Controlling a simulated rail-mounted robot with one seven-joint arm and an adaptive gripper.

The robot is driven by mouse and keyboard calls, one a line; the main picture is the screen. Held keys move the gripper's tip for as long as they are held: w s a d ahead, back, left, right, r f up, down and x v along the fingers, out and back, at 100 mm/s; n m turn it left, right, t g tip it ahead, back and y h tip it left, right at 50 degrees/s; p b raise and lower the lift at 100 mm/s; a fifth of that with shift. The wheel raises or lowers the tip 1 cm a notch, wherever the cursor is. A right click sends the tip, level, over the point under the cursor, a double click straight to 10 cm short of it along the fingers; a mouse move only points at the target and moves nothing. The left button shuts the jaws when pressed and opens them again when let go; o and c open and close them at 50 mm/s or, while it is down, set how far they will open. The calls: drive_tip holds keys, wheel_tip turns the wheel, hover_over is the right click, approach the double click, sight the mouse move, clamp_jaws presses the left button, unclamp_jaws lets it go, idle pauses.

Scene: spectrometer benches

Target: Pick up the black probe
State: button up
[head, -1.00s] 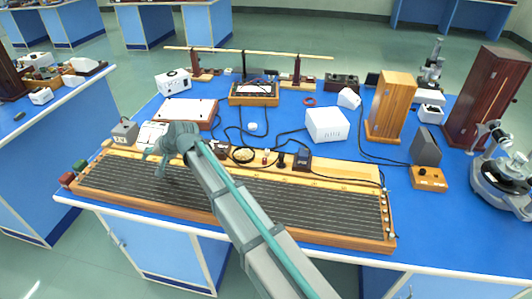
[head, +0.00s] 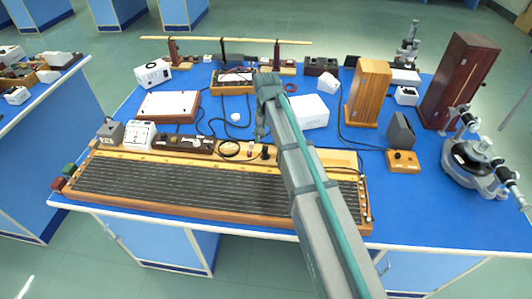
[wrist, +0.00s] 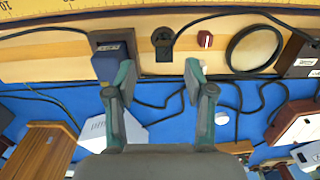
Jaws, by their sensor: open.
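The black probe (wrist: 163,40) stands on the light wooden strip of the long wired board. It is small and dark, with a round part and a black cable running from it. In the head view the probe (head: 265,153) is just below my gripper (head: 261,132). In the wrist view my gripper (wrist: 159,74) is open and empty, its two fingers spread to either side of the probe's line. The probe lies a little past the fingertips in the picture, not between them. A dark box with a blue face (wrist: 111,60) sits close beside the left finger.
A red-topped switch (wrist: 205,39) and a black ring (wrist: 254,49) lie to the probe's right in the wrist view. Black cables cross the blue bench. A white box (head: 306,112) stands behind the arm. The long wired board (head: 190,191) fills the front.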

sight(265, 148)
drive_tip(key=shift+w+a+f+p, duration=0.15)
drive_tip(key=shift+f+p, duration=0.55)
drive_tip(key=shift+f, duration=1.15)
drive_tip(key=shift+s+a+f+p, duration=0.1)
drive_tip(key=shift+f+p, duration=0.55)
drive_tip(key=shift+f, duration=1.15)
drive_tip(key=shift+c, duration=0.2)
clamp_jaws()
